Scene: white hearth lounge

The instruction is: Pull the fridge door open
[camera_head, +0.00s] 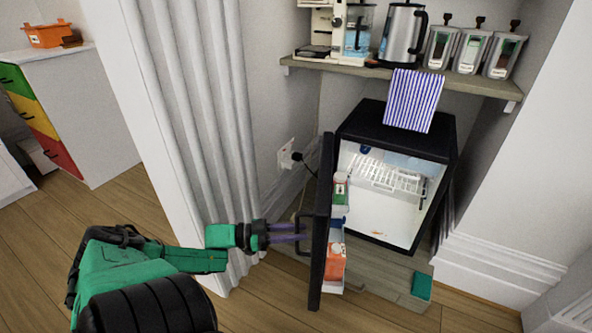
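The small black fridge (452,148) stands under a shelf, with its lit white inside showing. Its door (319,225) is swung wide open toward me and to the left, seen almost edge on. The black door handle (299,247) sticks out on the door's left side. My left gripper (296,232) is at this handle, its two purple fingers apart with a visible gap, their tips beside or around the handle bar. Whether they touch it I cannot tell. My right gripper is not in view.
The open door's racks hold an orange carton (335,264) and other packs. A shelf (455,82) with a kettle (402,35) and canisters is above. A white fluted pillar (190,110) stands left of the fridge.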

